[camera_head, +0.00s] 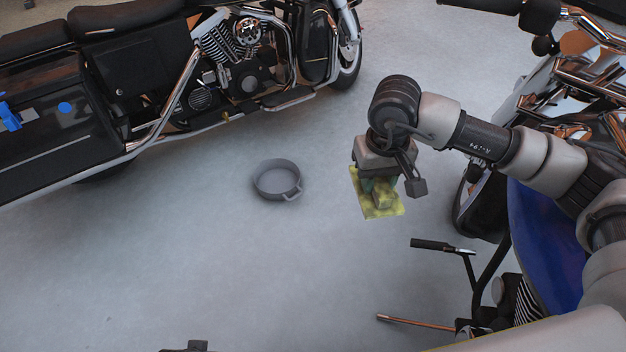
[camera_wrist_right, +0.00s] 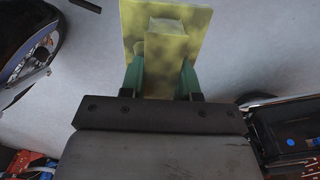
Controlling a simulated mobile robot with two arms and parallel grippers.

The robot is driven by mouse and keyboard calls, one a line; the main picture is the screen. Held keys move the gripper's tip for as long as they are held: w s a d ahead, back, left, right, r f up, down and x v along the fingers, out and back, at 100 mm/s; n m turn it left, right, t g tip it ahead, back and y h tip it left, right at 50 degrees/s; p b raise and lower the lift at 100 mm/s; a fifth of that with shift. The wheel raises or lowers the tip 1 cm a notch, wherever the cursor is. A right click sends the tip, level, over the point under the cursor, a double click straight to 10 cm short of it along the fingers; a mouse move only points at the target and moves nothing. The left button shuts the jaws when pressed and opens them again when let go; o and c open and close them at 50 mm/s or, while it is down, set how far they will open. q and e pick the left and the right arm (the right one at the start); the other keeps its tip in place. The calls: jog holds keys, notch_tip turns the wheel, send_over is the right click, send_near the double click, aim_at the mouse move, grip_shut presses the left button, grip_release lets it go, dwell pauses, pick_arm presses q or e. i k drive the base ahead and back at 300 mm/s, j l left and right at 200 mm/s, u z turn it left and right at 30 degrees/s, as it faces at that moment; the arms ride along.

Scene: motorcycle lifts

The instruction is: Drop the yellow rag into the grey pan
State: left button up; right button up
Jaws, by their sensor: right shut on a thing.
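The grey pan (camera_head: 277,181) is round with a small handle and sits on the floor in the middle of the head view. The yellow rag (camera_head: 379,208) hangs in my right gripper (camera_head: 380,188), to the right of the pan and apart from it. In the right wrist view the yellow rag (camera_wrist_right: 196,22) shows mottled yellow, with the green fingers of my right gripper (camera_wrist_right: 162,75) closed on its raised middle part. The pan does not show clearly in the wrist view. My left gripper is not in view.
A black motorcycle (camera_head: 190,80) stands at the upper left, and a blue motorcycle (camera_head: 545,245) stands at the right under my right arm. The grey floor around the pan is clear.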

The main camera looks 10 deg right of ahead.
aim_at(282, 183)
jog(key=i+j+u, duration=0.1)
jog(key=i+u, duration=0.25)
jog(key=i, duration=0.7)
